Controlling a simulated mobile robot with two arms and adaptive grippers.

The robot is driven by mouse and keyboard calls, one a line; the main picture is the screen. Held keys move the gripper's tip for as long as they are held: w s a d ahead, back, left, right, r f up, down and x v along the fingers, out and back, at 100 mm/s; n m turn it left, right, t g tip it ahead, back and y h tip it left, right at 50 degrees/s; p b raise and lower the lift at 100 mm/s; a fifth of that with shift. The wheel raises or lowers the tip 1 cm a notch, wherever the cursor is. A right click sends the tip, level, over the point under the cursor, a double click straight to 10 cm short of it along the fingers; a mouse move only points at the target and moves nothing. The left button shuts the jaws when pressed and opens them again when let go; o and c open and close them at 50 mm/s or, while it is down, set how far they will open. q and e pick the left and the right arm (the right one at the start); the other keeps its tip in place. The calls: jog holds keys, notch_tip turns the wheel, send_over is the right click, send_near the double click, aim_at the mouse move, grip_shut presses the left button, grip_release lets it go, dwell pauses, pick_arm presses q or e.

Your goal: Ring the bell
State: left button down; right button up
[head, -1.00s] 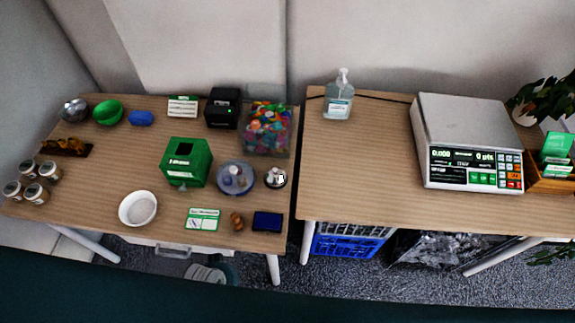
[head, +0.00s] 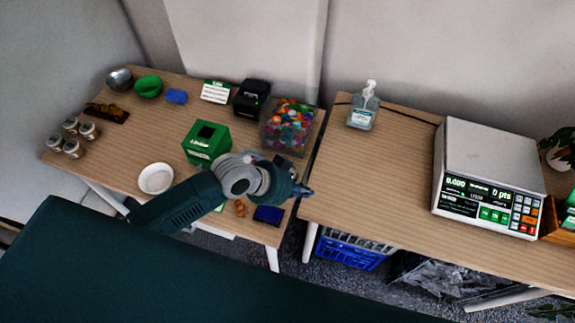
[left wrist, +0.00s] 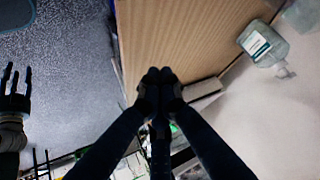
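The bell, silver on a dark base, is mostly covered by my left arm in the head view; only a pale bit (head: 283,161) that looks like its top shows past the wrist. My left gripper (head: 304,191) hangs over the right edge of the left table, close beside the bell. In the left wrist view its fingers (left wrist: 159,76) come together at the tips with nothing seen between them. A dark pronged shape (left wrist: 14,100) at the left of that view looks like my right gripper; its opening is unclear.
A green box (head: 206,143), a bin of colourful pieces (head: 288,125), a white bowl (head: 155,178) and a blue pad (head: 268,214) are around my left arm. A gap separates the tables. On the right table stand a pump bottle (head: 362,112) and a scale (head: 490,180).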

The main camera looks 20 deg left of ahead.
pick_arm(q)
jog(key=w+a+r+m+t, duration=0.2)
jog(key=w+a+r, duration=0.2)
jog(key=w+a, duration=0.6)
jog(key=shift+n, duration=0.3)
jog(key=f+b, duration=0.2)
jog(key=w+f+b, duration=0.1)
jog(key=f, duration=0.1)
jog(key=f+b, duration=0.2)
jog(key=f, duration=0.1)
jog(key=shift+w+d+f+b, duration=0.1)
jog(key=shift+w+d+b, duration=0.05)
jog(key=shift+d+b, duration=0.2)
jog(key=shift+f+b, duration=0.55)
jog(key=shift+f, duration=0.1)
pick_arm(e)
notch_tip(320, 180, down, 7)
jog(key=shift+a, duration=0.4)
jog(key=shift+r, duration=0.1)
jog(key=shift+d, duration=0.3)
pick_arm(q)
jog(key=shift+f, duration=0.1)
jog(key=shift+f+b, duration=0.35)
jog(key=shift+b, duration=0.1)
pick_arm(e)
jog(key=shift+f, duration=0.4)
